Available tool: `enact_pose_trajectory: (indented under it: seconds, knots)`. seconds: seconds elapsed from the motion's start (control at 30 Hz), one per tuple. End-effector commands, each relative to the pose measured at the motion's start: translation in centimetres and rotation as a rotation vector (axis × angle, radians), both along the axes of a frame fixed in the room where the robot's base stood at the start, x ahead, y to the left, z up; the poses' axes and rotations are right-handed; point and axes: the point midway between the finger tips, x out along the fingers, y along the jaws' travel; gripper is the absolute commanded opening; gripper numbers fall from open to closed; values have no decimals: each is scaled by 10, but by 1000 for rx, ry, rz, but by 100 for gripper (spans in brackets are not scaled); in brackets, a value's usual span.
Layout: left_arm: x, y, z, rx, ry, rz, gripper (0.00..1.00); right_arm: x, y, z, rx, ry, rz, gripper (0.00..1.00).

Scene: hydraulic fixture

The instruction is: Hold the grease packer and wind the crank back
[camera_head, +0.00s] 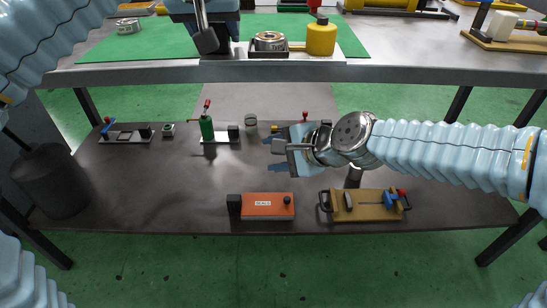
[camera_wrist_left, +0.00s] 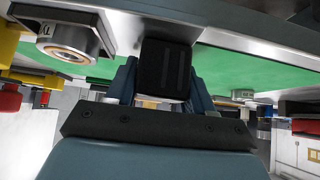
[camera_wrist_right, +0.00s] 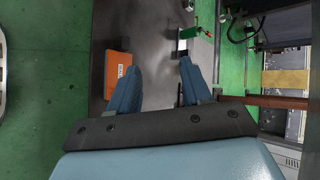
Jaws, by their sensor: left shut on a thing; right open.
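The apparent grease packer (camera_head: 325,54) is a pale plate on the upper bench with a metal ring in a dark holder (camera_head: 270,42) and a yellow cylinder (camera_head: 321,38) with a red top. The holder also shows in the left wrist view (camera_wrist_left: 75,38). My left gripper (camera_head: 226,42) is at the plate's left end. In the left wrist view its fingers are shut on a black grooved block (camera_wrist_left: 166,68). A thin rod with a dark paddle (camera_head: 207,41) stands there; whether it is the crank I cannot tell. My right gripper (camera_head: 278,157) is open and empty, over the lower shelf.
The lower shelf (camera_head: 130,185) holds an orange box (camera_head: 267,205), a yellow tray (camera_head: 368,204), a green device with a red handle (camera_head: 207,127) and small fixtures. The upper bench's front edge (camera_head: 150,73) lies between the packer and my right gripper.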

Motion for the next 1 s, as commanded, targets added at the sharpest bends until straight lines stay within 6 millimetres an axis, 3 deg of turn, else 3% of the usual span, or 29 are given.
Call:
enact_pose_trajectory:
  seconds: [0.2, 0.77, 0.87, 1.0]
  knots:
    - [0, 0, 1, -1, -1, 0, 3, 3, 6, -18, -51, -29, 33, 48]
    - [0, 0, 1, -1, -1, 0, 3, 2, 7, -17, -56, -39, 40, 49]
    - [0, 0, 1, -1, -1, 0, 3, -7, 16, -2, -63, -76, 73, 49]
    - [0, 0, 1, -1, -1, 1, 3, -40, 37, 44, -91, -193, 170, 49]
